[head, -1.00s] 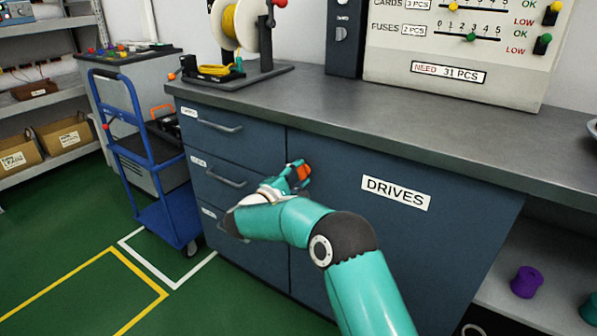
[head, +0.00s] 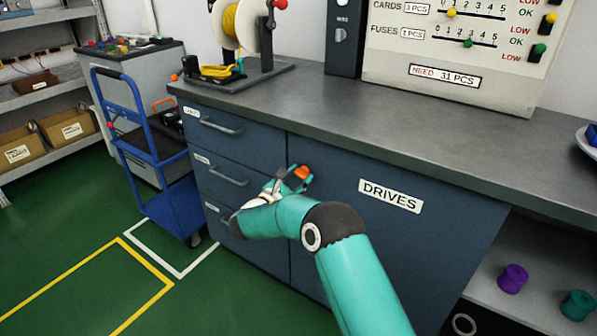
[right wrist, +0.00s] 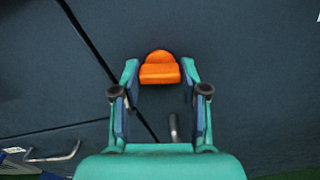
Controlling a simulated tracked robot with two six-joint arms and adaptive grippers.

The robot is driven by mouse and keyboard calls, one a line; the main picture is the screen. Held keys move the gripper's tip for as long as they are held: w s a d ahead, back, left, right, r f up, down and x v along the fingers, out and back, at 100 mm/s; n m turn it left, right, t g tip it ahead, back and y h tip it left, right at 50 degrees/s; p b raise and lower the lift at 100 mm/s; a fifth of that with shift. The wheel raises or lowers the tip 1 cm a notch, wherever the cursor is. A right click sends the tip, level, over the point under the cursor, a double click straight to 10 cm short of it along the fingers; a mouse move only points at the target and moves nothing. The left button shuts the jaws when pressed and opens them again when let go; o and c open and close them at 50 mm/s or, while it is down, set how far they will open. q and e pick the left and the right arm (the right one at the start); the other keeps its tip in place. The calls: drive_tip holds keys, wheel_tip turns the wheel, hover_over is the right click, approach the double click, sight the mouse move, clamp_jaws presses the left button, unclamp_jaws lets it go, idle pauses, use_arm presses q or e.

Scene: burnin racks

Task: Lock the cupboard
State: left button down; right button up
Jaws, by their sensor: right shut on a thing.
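The blue cupboard door labelled DRIVES (head: 350,230) sits flush under the grey worktop, beside a stack of drawers. An orange piece (right wrist: 159,69), like a key head or knob, is at the door's left edge, near the seam. My right gripper (head: 299,176) is shut on the orange piece, which also shows in the head view (head: 303,171). In the right wrist view the fingers (right wrist: 159,75) stand on both sides of it. How it joins the door is hidden. A short grey metal bar (right wrist: 173,127) shows below, between the fingers. My left gripper is out of view.
Drawers (head: 235,140) with bar handles are left of the door. A blue trolley (head: 150,160) stands further left. A wire spool stand (head: 240,75) and a panel (head: 450,50) are on the worktop. Purple (head: 513,278) and teal (head: 577,305) spools lie on an open shelf at the right.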

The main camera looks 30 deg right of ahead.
drive_tip(key=shift+f+n+p, duration=0.25)
drive_tip(key=shift+n+p, duration=0.55)
drive_tip(key=shift+n, duration=0.7)
drive_tip(key=o, duration=1.1)
drive_tip(key=shift+o, duration=0.2)
drive_tip(key=shift+r, duration=0.1)
drive_tip(key=shift+s+a, duration=0.15)
drive_tip(key=shift+a, duration=0.45)
drive_tip(key=v, duration=1)
drive_tip(key=shift+s+a, duration=0.15)
drive_tip(key=shift+a, duration=0.2)
